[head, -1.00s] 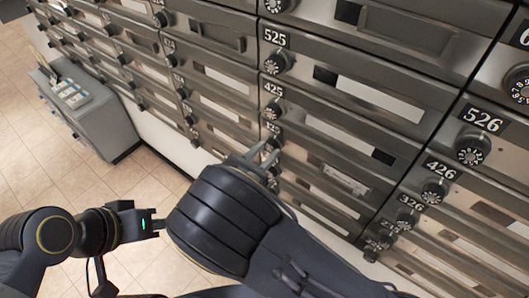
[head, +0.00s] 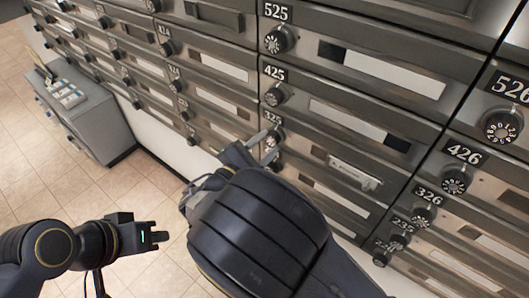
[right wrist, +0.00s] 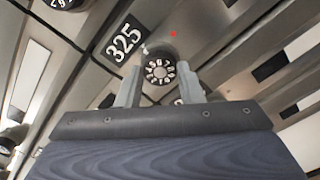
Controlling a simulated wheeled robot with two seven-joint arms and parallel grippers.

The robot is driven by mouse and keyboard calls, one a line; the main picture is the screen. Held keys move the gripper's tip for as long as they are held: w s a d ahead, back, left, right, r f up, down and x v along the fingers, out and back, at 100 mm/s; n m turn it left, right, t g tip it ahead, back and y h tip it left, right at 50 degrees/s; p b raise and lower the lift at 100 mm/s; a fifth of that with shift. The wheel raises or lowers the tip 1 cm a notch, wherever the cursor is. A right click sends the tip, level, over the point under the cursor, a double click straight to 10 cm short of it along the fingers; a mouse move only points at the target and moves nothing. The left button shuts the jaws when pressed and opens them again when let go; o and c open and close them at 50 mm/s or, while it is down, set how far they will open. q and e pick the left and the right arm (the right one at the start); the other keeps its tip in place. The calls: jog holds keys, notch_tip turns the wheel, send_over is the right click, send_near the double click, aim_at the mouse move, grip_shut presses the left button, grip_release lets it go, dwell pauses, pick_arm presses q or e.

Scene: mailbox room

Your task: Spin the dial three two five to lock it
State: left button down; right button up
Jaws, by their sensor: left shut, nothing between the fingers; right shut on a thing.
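The dial of mailbox 325 (right wrist: 159,71) is a round black knob with white numerals on a grey metal door, under the white-on-black 325 label (right wrist: 124,39). My right gripper (right wrist: 159,88) has one finger on each side of this dial and is shut on it. In the head view, the right gripper (head: 264,147) reaches the dial (head: 274,134) from below left, and its wrist hides part of the lower boxes. My left gripper (head: 150,237) is shut and empty, low on the left, away from the mailboxes.
Similar dials sit close by: 425 (head: 274,95) above, 525 (head: 279,40) higher, and 326 (head: 421,216) to the right. A grey cabinet (head: 92,120) stands on the tiled floor at the left. Open floor lies around my left gripper.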

jog(key=m+b, duration=0.9)
jog(key=b, duration=0.1)
jog(key=shift+f, duration=0.35)
jog(key=m+b, duration=1)
jog(key=b, duration=0.3)
jog(key=m+b, duration=0.1)
jog(key=m, duration=0.1)
jog(key=shift+r+m+b, duration=0.15)
jog(key=shift+m+b, duration=0.25)
jog(key=shift+r+m, duration=0.1)
jog(key=shift+m, duration=2)
jog(key=o, duration=1)
